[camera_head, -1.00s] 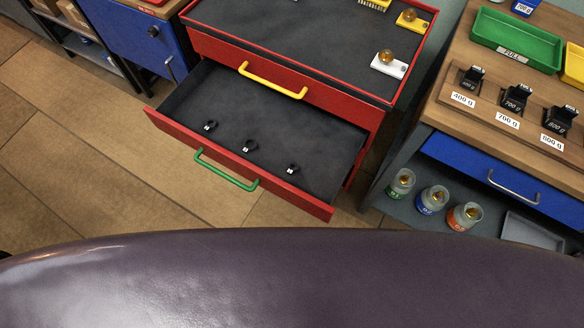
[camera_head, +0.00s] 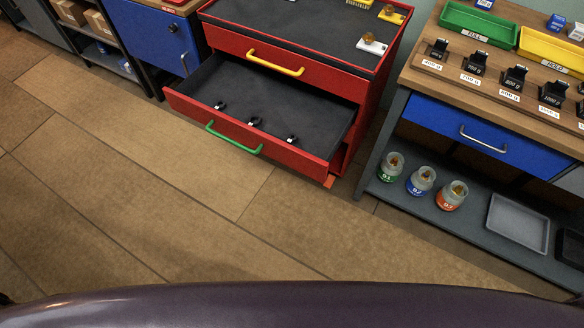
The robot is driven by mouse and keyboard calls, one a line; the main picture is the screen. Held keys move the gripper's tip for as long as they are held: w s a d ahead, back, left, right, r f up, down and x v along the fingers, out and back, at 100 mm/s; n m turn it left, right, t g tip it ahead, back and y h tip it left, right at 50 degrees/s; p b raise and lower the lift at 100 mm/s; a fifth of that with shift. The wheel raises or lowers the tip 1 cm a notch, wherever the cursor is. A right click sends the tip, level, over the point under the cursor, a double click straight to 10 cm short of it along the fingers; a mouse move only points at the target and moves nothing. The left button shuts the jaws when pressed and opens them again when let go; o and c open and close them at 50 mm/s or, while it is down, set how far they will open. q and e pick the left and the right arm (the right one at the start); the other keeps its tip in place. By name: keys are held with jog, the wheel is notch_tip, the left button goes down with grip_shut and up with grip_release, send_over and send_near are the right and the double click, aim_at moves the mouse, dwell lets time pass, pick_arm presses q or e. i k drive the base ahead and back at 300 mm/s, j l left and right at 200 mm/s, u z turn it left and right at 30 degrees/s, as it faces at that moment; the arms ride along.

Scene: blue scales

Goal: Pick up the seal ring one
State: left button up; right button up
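Three small black rings with white tags lie in the open lower drawer (camera_head: 285,90) of the red cabinet. One ring (camera_head: 220,105) is at the left, one ring (camera_head: 255,121) in the middle, and one ring (camera_head: 291,139) at the right. The tags are too small to read, so I cannot tell which is seal ring one. The drawer has a green handle and a dark lining. Neither of my grippers is identifiable in the head view.
A workbench (camera_head: 437,85) at the right holds a green tray (camera_head: 481,22), a yellow tray (camera_head: 551,48) and several labelled black weights. Its lower shelf bears three jars (camera_head: 421,181) and a grey tray (camera_head: 517,219). A blue cabinet (camera_head: 150,40) stands left. Open floor (camera_head: 150,180) lies in front.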

aim_at(290, 140)
jog(key=k+z, duration=0.1)
jog(key=z, duration=0.3)
jog(key=k+z, duration=0.1)
jog(key=z, duration=0.3)
jog(key=k+l+z, duration=0.1)
jog(key=z, duration=0.3)
jog(key=l+z, duration=0.1)
jog(key=z, duration=0.3)
jog(key=j+z, duration=0.15)
jog(key=j, duration=0.35)
jog(key=j+z, duration=0.1)
jog(key=j, duration=0.4)
jog(key=j+z, duration=0.15)
jog(key=j, duration=0.4)
jog(key=k+j+z, duration=0.15)
jog(key=j, duration=0.3)
jog(key=k+j+z, duration=0.15)
jog(key=j, duration=0.35)
jog(key=i+j, duration=0.05)
